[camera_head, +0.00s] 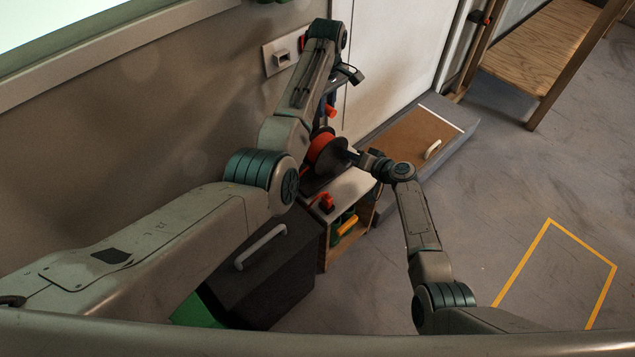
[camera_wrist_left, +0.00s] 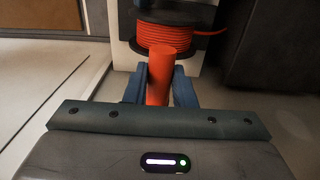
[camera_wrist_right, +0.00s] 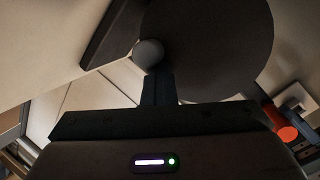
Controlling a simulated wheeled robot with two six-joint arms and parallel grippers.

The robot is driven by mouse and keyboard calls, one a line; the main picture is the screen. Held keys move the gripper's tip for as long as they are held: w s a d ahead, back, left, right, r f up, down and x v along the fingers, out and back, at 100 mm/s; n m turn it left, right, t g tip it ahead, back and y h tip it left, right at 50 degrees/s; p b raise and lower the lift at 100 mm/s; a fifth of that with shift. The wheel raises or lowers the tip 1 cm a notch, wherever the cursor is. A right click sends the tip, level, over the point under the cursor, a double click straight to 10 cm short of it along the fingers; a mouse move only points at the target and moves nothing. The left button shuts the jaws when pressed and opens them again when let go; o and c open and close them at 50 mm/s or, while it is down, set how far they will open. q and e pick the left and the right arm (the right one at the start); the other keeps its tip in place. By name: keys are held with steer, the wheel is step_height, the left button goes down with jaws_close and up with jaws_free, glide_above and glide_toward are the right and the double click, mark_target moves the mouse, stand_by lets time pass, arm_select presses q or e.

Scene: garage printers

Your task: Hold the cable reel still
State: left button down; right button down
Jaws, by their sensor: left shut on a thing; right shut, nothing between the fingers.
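The cable reel (camera_head: 325,151) has orange cable wound between dark flanges and sits on a white-topped unit by the wall. In the left wrist view its orange windings (camera_wrist_left: 178,38) lie just beyond my fingers. My left gripper (camera_wrist_left: 160,86) is shut on an upright orange cylinder (camera_wrist_left: 160,66), which also shows in the head view (camera_head: 330,111). My right gripper (camera_head: 353,157) is shut and empty beside the reel. In the right wrist view its fingers (camera_wrist_right: 157,88) are close to a grey round knob (camera_wrist_right: 148,53) before the dark flange (camera_wrist_right: 215,45). Whether they touch is unclear.
A dark cabinet with a pale handle (camera_head: 260,247) stands near the reel. A low unit with a brown top (camera_head: 409,139) is beyond it. A wooden table (camera_head: 535,55) stands at upper right. The floor (camera_head: 520,170) at right is clear, with a yellow outline (camera_head: 527,257).

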steer(key=shift+w+r, duration=0.25)
steer(key=shift+r, duration=0.05)
steer(key=c, duration=1.7)
jaws_free()
steer(key=shift+s+d+f, duration=0.2)
steer(key=shift+s+d, duration=0.15)
steer(key=shift+d, duration=0.05)
steer(key=shift+s+d, duration=1.75)
steer(key=shift+d, duration=0.15)
